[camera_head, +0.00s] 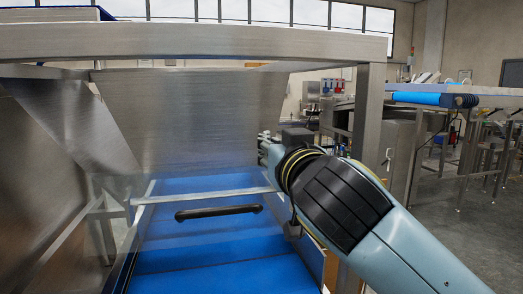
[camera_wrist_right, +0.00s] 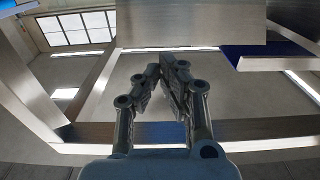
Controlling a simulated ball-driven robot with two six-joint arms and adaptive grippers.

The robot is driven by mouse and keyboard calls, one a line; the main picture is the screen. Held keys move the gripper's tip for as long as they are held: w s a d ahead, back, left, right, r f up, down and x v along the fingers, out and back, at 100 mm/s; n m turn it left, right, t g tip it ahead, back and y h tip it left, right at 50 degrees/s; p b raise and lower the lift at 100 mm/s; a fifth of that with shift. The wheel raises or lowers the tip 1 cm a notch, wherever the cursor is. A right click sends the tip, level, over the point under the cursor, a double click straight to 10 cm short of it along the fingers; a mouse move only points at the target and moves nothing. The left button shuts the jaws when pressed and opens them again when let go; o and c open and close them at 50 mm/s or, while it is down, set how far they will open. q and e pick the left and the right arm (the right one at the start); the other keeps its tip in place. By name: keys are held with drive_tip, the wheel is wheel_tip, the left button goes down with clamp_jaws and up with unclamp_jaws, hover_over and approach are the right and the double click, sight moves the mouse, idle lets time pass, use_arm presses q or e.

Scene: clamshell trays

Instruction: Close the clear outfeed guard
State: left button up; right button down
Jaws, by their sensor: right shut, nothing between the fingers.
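The clear outfeed guard (camera_head: 218,212) shows mainly by its black bar handle, which lies level above the blue belt in the head view. The clear panel itself is hard to make out, so I cannot tell its exact angle. A pale metal edge strip (camera_head: 205,194) runs across just behind the handle. My right gripper (camera_head: 264,146) is above and to the right of the handle, apart from it, near the machine's right post. In the wrist view its fingers (camera_wrist_right: 170,68) come together, shut and empty. My left gripper is not in view.
A steel frame with a thick top beam (camera_head: 200,42) and a right post (camera_head: 367,110) surrounds the outfeed. A steel chute plate (camera_head: 175,115) hangs behind. The blue conveyor belt (camera_head: 220,275) runs toward me. Another conveyor (camera_head: 418,98) stands at the right, beyond open floor.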

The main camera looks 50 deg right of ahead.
drive_tip(key=r+p, duration=0.1)
drive_tip(key=p, duration=0.3)
hover_over(262, 169)
drive_tip(key=x, duration=0.3)
drive_tip(key=shift+s, duration=0.1)
drive_tip(key=s+f, duration=0.1)
drive_tip(key=s+a+f, duration=0.1)
drive_tip(key=f, duration=0.1)
drive_tip(key=shift+a, duration=0.1)
drive_tip(key=shift+s+a+f, duration=0.15)
drive_tip(key=shift+s+f, duration=0.05)
drive_tip(key=shift+f, duration=0.05)
drive_tip(key=shift+w+f, duration=0.1)
